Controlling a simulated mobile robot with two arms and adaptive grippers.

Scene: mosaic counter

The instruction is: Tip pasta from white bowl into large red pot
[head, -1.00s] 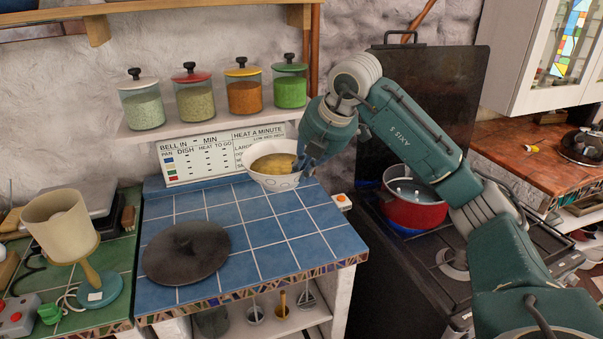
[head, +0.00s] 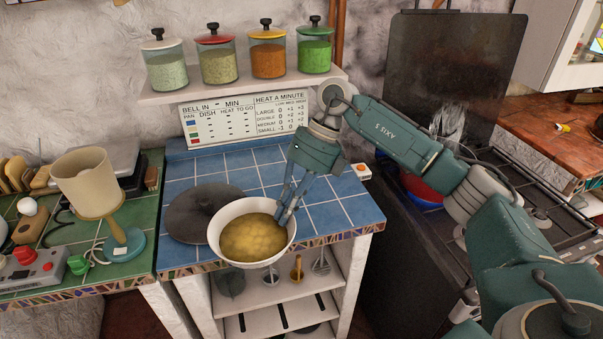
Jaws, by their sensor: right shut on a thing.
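The white bowl (head: 217,226) holds yellow pasta (head: 252,238). It is near the front edge of the blue tiled counter, partly overlapping the dark round lid in the picture. My right gripper (head: 283,215) is shut on the bowl's right rim. The bowl looks roughly level, with its open top facing me. The large red pot (head: 422,190) stands on the stove at the right. My right arm hides most of it, and only part of its red side shows. My left gripper is not in view.
A dark round lid (head: 190,212) lies on the blue tiled counter (head: 335,215). Glass jars with lids stand on the shelf (head: 165,98) above. A lamp (head: 95,195) stands at the left. A dark upright panel (head: 450,70) rises behind the stove. Open shelves lie below the counter.

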